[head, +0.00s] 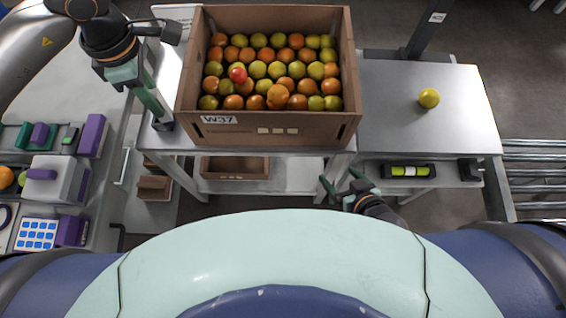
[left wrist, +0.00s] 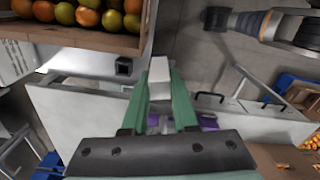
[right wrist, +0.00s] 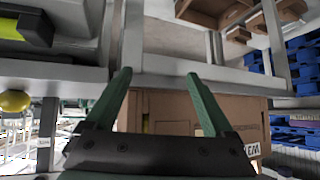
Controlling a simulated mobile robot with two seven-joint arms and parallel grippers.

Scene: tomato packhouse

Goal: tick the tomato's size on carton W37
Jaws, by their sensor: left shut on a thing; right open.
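Carton W37 (head: 300,124) stands on the metal table, full of green, yellow, orange and red tomatoes. Its front carries the W37 label and several pale small boxes; marks in them are too small to tell. It also shows in the left wrist view (left wrist: 80,36) and the right wrist view (right wrist: 165,110). A single yellow-green tomato (head: 429,98) lies on the table right of the carton. My left gripper (head: 161,112), left of the carton, is shut on a pale block-like thing (left wrist: 159,72), partly hidden between the fingers. My right gripper (head: 341,182) is open and empty before the table's front.
The table (head: 385,125) is bare around the single tomato. A yellow-green level-like thing (head: 408,171) lies on the shelf below, with an open brown box (head: 235,177) further left. A side bench at the left holds purple and white items (head: 62,178).

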